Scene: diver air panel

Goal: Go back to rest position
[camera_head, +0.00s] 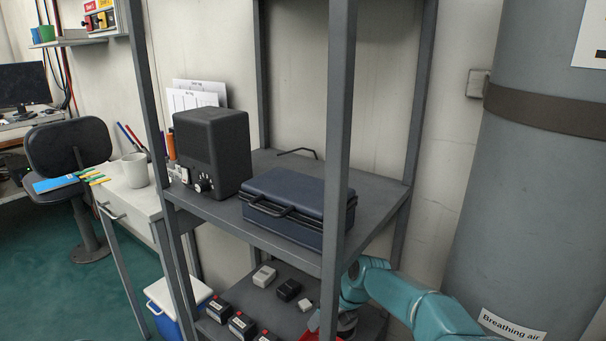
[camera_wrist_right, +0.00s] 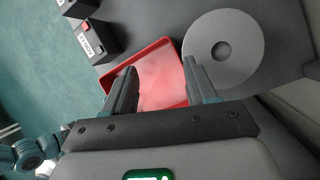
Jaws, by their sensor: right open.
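My right arm reaches in from the lower right in the head view, passing behind the front post of the shelf rack (camera_head: 340,130) to the lower shelf. Its gripper is mostly hidden there by the post and the picture edge. In the right wrist view my right gripper (camera_wrist_right: 160,68) is open, with nothing between its fingers. Its two fingers are over a shallow red tray (camera_wrist_right: 135,56); whether they touch it I cannot tell. A bit of red also shows at the bottom of the head view. My left gripper is in neither view.
A grey disc (camera_wrist_right: 223,22) lies beside the tray. Black battery-like blocks (camera_head: 242,324) and small chargers (camera_head: 264,276) stand on the lower shelf. A blue case (camera_head: 290,200) and a black radio (camera_head: 212,150) stand on the shelf above. A large grey cylinder (camera_head: 530,190) is at right.

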